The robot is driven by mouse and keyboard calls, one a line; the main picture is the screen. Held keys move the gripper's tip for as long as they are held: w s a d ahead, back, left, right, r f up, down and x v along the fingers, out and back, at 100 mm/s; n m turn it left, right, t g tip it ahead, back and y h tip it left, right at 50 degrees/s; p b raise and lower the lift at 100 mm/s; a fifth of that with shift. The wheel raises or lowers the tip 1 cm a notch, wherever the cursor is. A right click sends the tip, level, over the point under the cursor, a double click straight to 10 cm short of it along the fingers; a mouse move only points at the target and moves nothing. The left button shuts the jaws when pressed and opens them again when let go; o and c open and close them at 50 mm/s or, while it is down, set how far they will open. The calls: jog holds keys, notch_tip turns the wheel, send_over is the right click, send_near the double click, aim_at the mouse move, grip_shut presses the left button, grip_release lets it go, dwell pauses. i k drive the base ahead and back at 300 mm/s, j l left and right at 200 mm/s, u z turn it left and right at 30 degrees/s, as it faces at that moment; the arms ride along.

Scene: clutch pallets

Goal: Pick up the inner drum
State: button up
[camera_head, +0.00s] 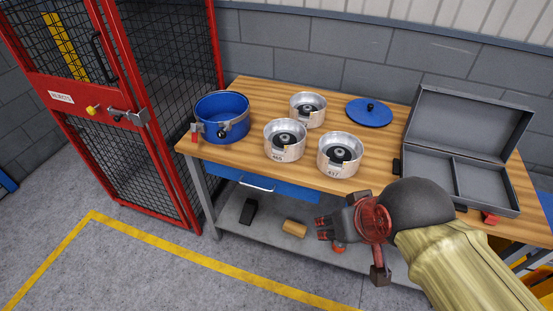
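Three silver drums with dark hubs stand upright on the wooden bench: one at the back (308,108), one at the front left (285,152) with a number label, and one at the front right (339,166) marked with what looks like 437. I cannot tell from the picture which one is the inner drum. My gripper (328,229), dark with red parts, is in front of the bench's front edge, below and apart from the drums. No object shows in it. How far its fingers are apart is unclear from this angle.
A blue pot with a clamp band (222,122) stands at the bench's left end. A blue lid (369,112) lies at the back. An open grey case (465,178) fills the right. A red mesh cage (165,120) stands left. A drawer (257,184) and lower shelf are underneath.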

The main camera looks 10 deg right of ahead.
aim_at(285, 139)
jog(key=i+l+u, duration=0.25)
jog(key=i, duration=0.3)
jog(key=i+l+u, duration=0.25)
jog(key=i, duration=0.25)
